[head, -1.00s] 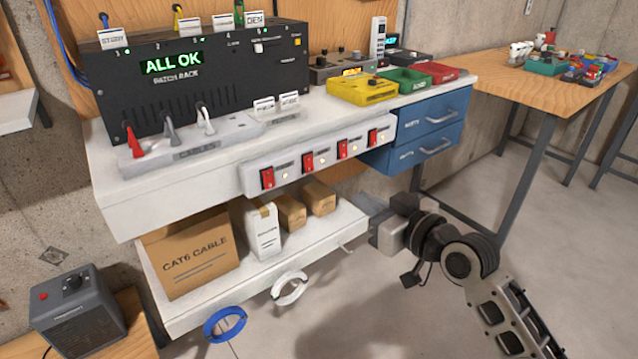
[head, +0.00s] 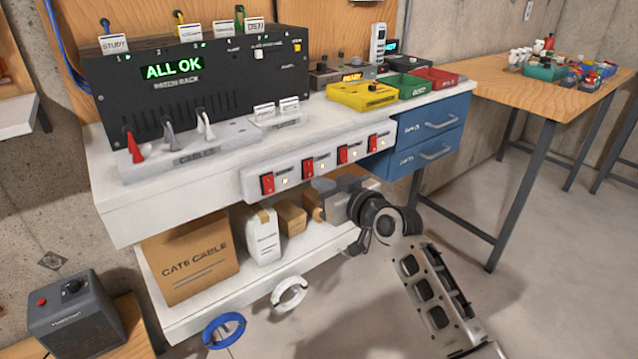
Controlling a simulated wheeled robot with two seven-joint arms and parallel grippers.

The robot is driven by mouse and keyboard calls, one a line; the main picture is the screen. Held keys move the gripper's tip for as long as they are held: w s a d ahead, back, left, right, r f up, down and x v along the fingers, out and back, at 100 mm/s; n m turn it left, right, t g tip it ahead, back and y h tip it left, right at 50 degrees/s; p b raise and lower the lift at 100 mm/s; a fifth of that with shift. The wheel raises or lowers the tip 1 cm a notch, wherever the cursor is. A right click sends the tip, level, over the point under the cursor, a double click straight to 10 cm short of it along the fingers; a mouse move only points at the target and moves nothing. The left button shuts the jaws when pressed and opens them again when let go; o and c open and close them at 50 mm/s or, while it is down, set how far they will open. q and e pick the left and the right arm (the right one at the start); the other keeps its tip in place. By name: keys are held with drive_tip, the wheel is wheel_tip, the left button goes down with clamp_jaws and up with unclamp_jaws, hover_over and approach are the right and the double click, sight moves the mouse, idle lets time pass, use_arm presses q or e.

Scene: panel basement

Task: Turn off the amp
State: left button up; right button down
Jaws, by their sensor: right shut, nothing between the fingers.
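A white switch strip (head: 255,185) runs along the front edge of the bench. It carries several red rocker switches, each with a small lit lamp and a label too small to read. The leftmost switch (head: 267,184), the second switch (head: 308,166), the third switch (head: 342,154) and the rightmost switch (head: 373,143) all show. I cannot tell which one is marked for the amp. My right gripper (head: 324,187) is shut and empty, just below and in front of the strip, near the second and third switches. Its fingertips are hard to make out. My left gripper is out of view.
A black patch rack (head: 200,95) showing "ALL OK" stands on the bench. Yellow (head: 361,97), green and red bins sit to its right, above blue drawers (head: 425,135). The lower shelf holds a cardboard box (head: 188,258). A dark grey box (head: 75,310) stands lower left.

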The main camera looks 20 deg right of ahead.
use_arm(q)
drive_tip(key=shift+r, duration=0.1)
use_arm(e)
drive_tip(key=shift+x, duration=0.8)
drive_tip(key=shift+f, duration=0.1)
drive_tip(key=shift+f+b, duration=0.15)
drive_tip(key=shift+b, duration=0.5)
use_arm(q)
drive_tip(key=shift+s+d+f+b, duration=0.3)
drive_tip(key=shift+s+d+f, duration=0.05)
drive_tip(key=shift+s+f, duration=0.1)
use_arm(e)
drive_tip(key=s+d+f, duration=0.1)
drive_tip(key=s+d, duration=0.1)
drive_tip(key=s, duration=0.4)
drive_tip(key=s+d, duration=0.2)
drive_tip(key=s, duration=0.4)
drive_tip(key=shift+s+d+f+t, duration=0.3)
drive_tip(key=shift+s+d+f, duration=0.05)
drive_tip(key=shift+f, duration=0.05)
